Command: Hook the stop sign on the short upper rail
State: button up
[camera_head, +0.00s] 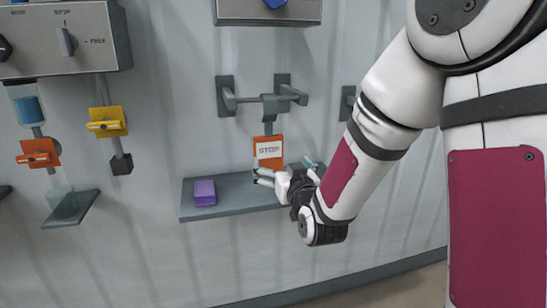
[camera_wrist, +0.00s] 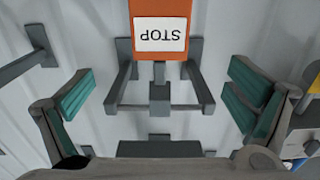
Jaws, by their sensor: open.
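The stop sign (camera_head: 268,151) is an orange plate with a white STOP label and a grey stem with a hook at its top. The hook sits over the bar of the short upper rail (camera_head: 244,99), between its two wall brackets, and the sign hangs below. In the wrist view the sign (camera_wrist: 160,12) appears upside down, with its hook around the middle of the rail bar (camera_wrist: 130,108). My gripper (camera_head: 284,170) is open and empty, close to the sign's lower right. Its teal pads stand wide apart, with nothing between them touching either pad.
A grey shelf (camera_head: 238,198) below the sign carries a purple block (camera_head: 204,192). Control panels (camera_head: 65,40) hang at the upper left, with yellow (camera_head: 106,121) and orange (camera_head: 38,153) clamp-like pieces beneath. Another wall bracket (camera_head: 347,102) is right of the rail, beside my arm.

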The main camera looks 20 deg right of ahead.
aim_at(269, 146)
jog(key=w, duration=1.2)
jog(key=shift+w, duration=0.2)
jog(key=shift+c, duration=0.3)
jog(key=c, duration=1.6)
